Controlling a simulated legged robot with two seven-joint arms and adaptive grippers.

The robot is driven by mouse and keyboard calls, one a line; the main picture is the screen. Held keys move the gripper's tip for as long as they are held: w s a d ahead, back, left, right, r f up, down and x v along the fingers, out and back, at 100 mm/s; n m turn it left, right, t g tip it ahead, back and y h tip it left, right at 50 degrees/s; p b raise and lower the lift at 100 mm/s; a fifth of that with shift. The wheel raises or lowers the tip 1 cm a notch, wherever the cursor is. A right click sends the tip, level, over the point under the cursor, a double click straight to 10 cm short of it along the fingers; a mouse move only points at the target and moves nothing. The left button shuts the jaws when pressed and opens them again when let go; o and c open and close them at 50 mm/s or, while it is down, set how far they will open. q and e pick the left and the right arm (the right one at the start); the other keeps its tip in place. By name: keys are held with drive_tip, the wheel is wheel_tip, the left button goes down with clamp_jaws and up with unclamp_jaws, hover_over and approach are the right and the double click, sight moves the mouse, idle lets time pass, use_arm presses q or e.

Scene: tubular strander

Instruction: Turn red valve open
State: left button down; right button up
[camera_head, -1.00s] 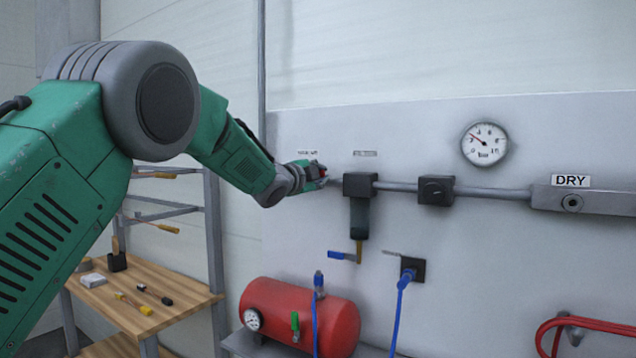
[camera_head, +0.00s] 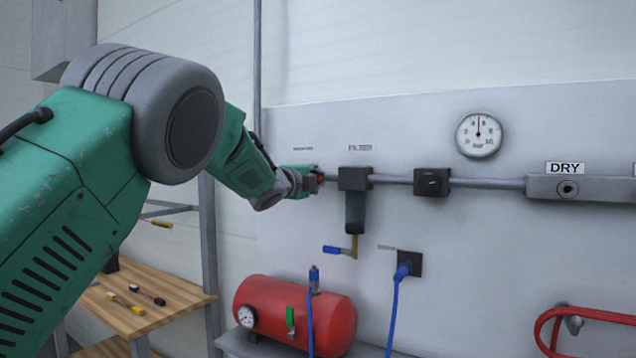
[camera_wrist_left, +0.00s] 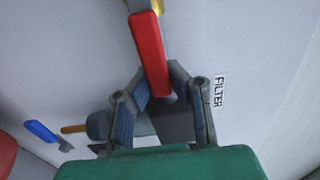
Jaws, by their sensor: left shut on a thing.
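The red valve handle (camera_wrist_left: 148,48) runs up from between my fingers in the left wrist view, with a yellow metal part at its far end. In the head view only a small red bit (camera_head: 320,178) of it shows at the pipe's left end. My left gripper (camera_head: 314,181) is there, left of the black filter block (camera_head: 355,178). In the left wrist view the gripper (camera_wrist_left: 160,82) has its two fingers on either side of the handle's near end, shut on it. The valve body is mostly hidden by the gripper. My right gripper is not in view.
A round pressure gauge (camera_head: 478,135) hangs on the wall panel with its needle about upright. A blue-handled lever (camera_head: 338,250) sits below the filter. A red tank (camera_head: 330,318) stands below, and a wooden bench (camera_head: 170,300) with tools is at the left.

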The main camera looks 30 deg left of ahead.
use_arm(q)
drive_tip(key=shift+f, duration=0.5)
drive_tip(key=c, duration=1.6)
unclamp_jaws()
drive_tip(key=shift+o, duration=0.7)
drive_tip(key=shift+s+r, duration=0.1)
drive_tip(key=shift+r, duration=0.15)
drive_tip(key=s, duration=1.2)
drive_tip(key=shift+a, duration=0.4)
drive_tip(key=shift+w+f, duration=0.1)
drive_tip(key=shift+f, duration=0.05)
